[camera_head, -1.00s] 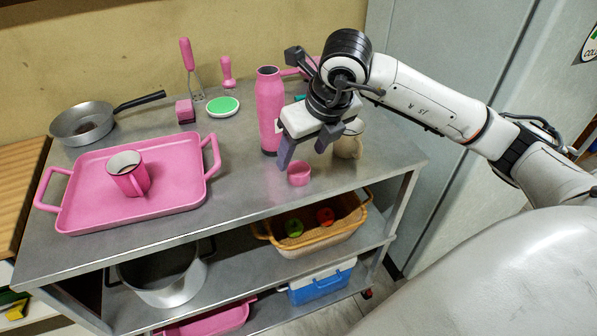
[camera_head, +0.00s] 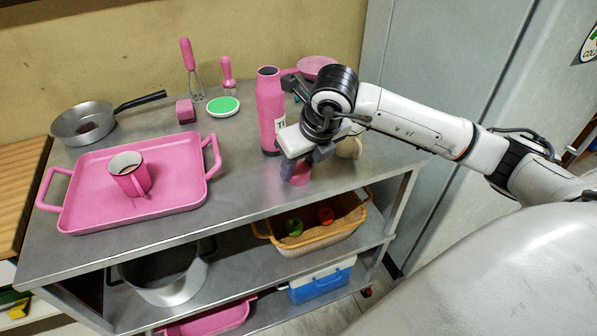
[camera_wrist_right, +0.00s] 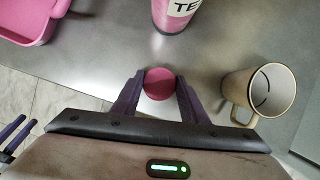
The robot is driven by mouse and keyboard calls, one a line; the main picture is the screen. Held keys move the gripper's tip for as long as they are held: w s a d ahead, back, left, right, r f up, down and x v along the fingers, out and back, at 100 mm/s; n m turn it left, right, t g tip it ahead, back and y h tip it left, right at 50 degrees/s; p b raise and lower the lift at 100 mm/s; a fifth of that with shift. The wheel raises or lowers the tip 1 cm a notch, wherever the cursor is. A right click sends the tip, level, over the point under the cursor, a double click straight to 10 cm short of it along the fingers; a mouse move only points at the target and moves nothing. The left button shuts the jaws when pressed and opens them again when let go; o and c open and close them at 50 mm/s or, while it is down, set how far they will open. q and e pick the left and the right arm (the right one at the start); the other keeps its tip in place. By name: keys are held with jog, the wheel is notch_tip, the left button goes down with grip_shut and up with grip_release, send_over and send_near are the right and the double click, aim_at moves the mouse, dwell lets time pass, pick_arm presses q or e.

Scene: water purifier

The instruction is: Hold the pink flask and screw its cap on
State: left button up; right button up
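The pink flask (camera_head: 268,105) stands upright and uncapped on the metal table, its dark mouth showing. Its lower part also shows at the top of the wrist view (camera_wrist_right: 172,14). The pink cap (camera_head: 300,178) is on the table in front of the flask and to its right. My right gripper (camera_wrist_right: 160,84) is down over the cap, one purple finger on each side, appearing to touch it. The cap's round pink top (camera_wrist_right: 159,83) faces the wrist camera.
A beige mug (camera_wrist_right: 255,90) stands close to the right of my gripper. A pink tray (camera_head: 190,195) with a pink mug (camera_head: 130,176) is on the left. A pan (camera_head: 85,124) and utensils line the back. Bare table lies between tray and flask.

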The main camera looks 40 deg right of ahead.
aim_at(299, 169)
jog(key=c, duration=0.4)
notch_tip(299, 169, up, 10)
dwell(0.3)
